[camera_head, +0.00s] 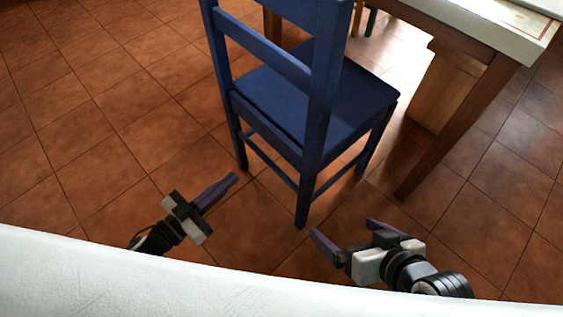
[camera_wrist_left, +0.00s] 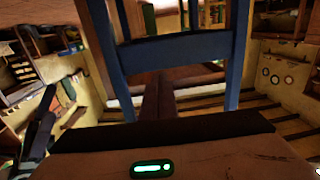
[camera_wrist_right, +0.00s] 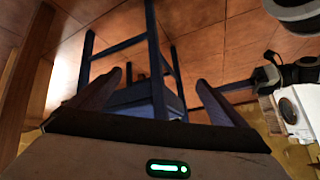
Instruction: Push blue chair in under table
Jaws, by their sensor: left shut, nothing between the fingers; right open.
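A blue wooden chair (camera_head: 318,98) stands upright on the tiled floor in the head view, its backrest toward me. The table (camera_head: 478,50) is beyond it at the upper right, and the chair seat is partly beside its near edge. My left gripper (camera_head: 234,179) is shut and empty, low in front of the chair's left legs and apart from them. My right gripper (camera_head: 342,238) is open and empty, near the chair's front right leg. The chair also shows in the left wrist view (camera_wrist_left: 180,48) and between the fingers in the right wrist view (camera_wrist_right: 150,95).
A table leg (camera_head: 455,130) stands to the right of the chair. A wooden panel (camera_head: 445,90) is under the table. A white surface (camera_head: 120,275) crosses the bottom of the head view. The tiled floor at left (camera_head: 90,100) is clear.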

